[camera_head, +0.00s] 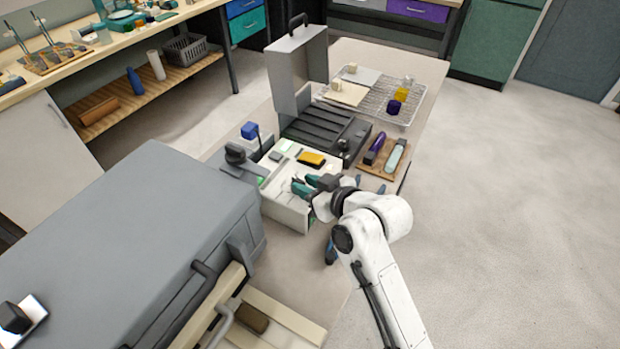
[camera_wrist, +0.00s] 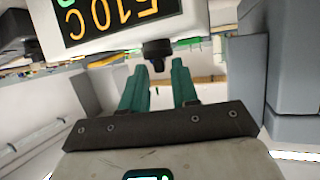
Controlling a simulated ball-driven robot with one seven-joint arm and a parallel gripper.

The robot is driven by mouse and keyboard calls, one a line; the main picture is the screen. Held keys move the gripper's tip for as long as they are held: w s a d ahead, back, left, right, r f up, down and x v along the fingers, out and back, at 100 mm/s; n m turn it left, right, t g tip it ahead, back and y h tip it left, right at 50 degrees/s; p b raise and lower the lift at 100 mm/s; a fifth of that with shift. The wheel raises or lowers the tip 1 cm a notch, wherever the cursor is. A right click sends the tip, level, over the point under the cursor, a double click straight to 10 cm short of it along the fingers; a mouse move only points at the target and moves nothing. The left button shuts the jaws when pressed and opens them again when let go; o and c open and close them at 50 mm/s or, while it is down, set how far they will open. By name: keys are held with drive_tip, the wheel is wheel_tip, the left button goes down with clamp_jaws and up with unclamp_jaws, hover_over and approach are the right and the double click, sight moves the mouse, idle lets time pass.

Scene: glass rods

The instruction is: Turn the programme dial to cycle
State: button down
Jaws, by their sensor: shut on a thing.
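The programme dial (camera_wrist: 157,48) is a dark round knob below the white control panel (camera_wrist: 190,22) in the wrist view. An orange display (camera_wrist: 105,15) on that panel reads 510C, upside down in this view. My gripper (camera_wrist: 157,68) has its two teal fingers on either side of the dial and is shut on it. In the head view my gripper (camera_head: 302,186) is at the white box (camera_head: 285,208) on the table. The dial is hidden there, and its pointer mark cannot be made out.
A large grey unit (camera_head: 130,240) stands at the left front. A black ribbed case (camera_head: 322,132) with a raised grey lid is behind the white box. A wooden board (camera_head: 370,170) with rods lies to the right, and a wire rack (camera_head: 415,100) is farther back. Floor at right is clear.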

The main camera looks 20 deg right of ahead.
drive_tip(key=shift+a+m+h+p, duration=0.3)
drive_tip(key=shift+a+m+h, duration=0.1)
drive_tip(key=shift+m+h, duration=0.35)
drive_tip(key=shift+a+f+m+t+h, duration=0.1)
drive_tip(key=shift+a+m+t+h, duration=0.05)
drive_tip(key=shift+m+h, duration=0.4)
drive_tip(key=shift+a+m+t+h, duration=0.15)
drive_tip(key=shift+m+h, duration=0.15)
drive_tip(key=shift+h, duration=0.3)
drive_tip(key=shift+a+m+h+b, duration=0.15)
drive_tip(key=shift+m+h+b, duration=0.7)
drive_tip(key=shift+b, duration=0.3)
drive_tip(key=shift+m+h, duration=0.35)
drive_tip(key=shift+h, duration=0.2)
drive_tip(key=c, duration=1.2)
unclamp_jaws()
drive_tip(key=shift+w, duration=0.1)
drive_tip(key=shift+o, duration=0.2)
